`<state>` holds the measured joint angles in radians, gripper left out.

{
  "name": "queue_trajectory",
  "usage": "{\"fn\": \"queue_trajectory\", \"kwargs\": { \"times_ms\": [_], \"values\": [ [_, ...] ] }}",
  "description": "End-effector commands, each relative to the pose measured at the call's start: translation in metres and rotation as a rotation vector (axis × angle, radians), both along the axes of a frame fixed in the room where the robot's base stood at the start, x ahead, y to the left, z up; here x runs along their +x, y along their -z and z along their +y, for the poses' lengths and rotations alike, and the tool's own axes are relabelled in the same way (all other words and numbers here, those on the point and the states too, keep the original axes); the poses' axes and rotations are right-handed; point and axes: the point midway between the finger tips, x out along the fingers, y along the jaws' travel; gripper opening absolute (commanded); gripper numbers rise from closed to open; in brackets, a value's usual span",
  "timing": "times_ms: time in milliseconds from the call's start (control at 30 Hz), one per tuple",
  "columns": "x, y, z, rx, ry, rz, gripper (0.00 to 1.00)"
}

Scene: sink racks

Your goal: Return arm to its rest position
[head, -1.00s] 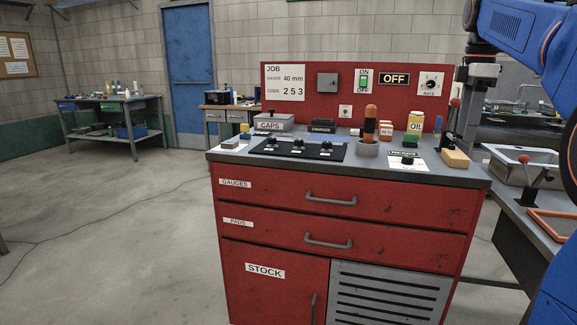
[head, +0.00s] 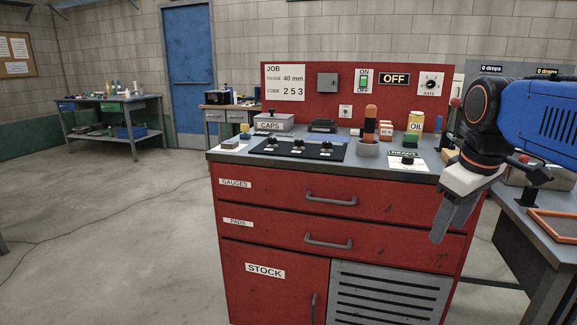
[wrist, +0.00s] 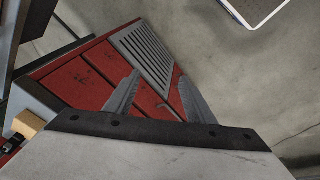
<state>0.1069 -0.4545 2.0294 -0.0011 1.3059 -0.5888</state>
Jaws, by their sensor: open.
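My gripper (head: 440,222) hangs pointing down at the right front of the red cabinet (head: 268,204) in the head view. My blue arm comes in from the right edge above it. In the wrist view the two grey fingers of my gripper (wrist: 158,92) stand apart with nothing between them. Behind them are the cabinet's red front and grey vent (wrist: 146,55), and the floor.
A side bench with an orange-framed tray (head: 553,226) stands at right. The floor at left is clear.

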Motion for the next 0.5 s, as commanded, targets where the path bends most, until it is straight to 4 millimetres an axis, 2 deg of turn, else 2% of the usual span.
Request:
{"fn": "queue_trajectory", "kwargs": {
  "times_ms": [33, 300, 500],
  "values": [
    [-0.014, 0.015, 0.005, 0.012, 0.037, -0.014, 0.50],
    [-0.076, 0.101, 0.026, 0.099, 0.267, -0.099, 0.50],
    [-0.108, 0.152, 0.035, 0.159, 0.394, -0.142, 0.50]
  ]
}}
